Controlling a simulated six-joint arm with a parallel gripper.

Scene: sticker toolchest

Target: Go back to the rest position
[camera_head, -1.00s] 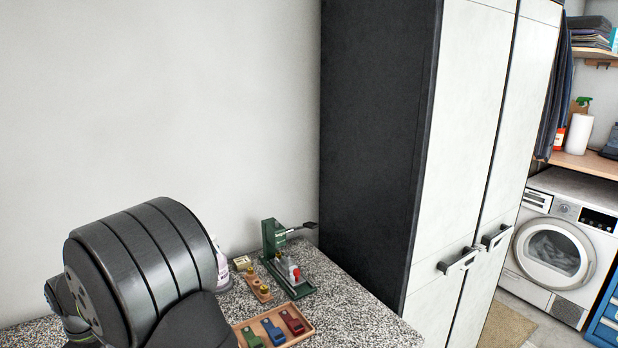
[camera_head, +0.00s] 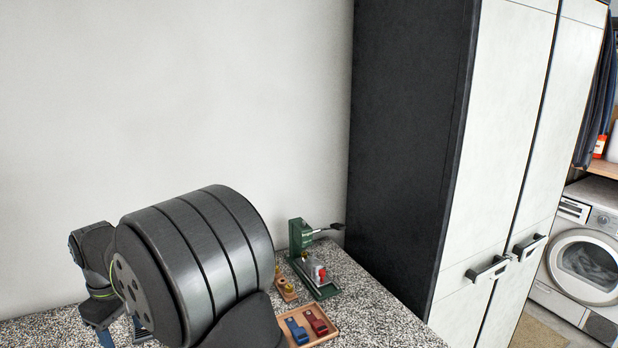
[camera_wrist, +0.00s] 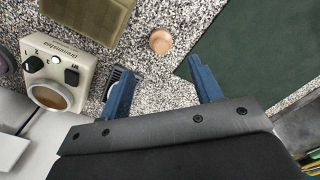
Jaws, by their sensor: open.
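My gripper (camera_wrist: 160,92) shows in the wrist view with its two blue fingers apart and nothing between them. It is over a speckled grey counter (camera_wrist: 165,75). In the head view, my arm's large dark joint fills the lower left and hides part of the counter.
A green press (camera_head: 308,258) stands at the counter's back right. A wooden tray (camera_head: 328,336) holds a blue and a red piece. In the wrist view are a cream box with a round opening (camera_wrist: 72,70), a small wooden cup (camera_wrist: 160,42) and a dark green mat (camera_wrist: 262,55). A tall cabinet (camera_head: 405,140) borders the counter.

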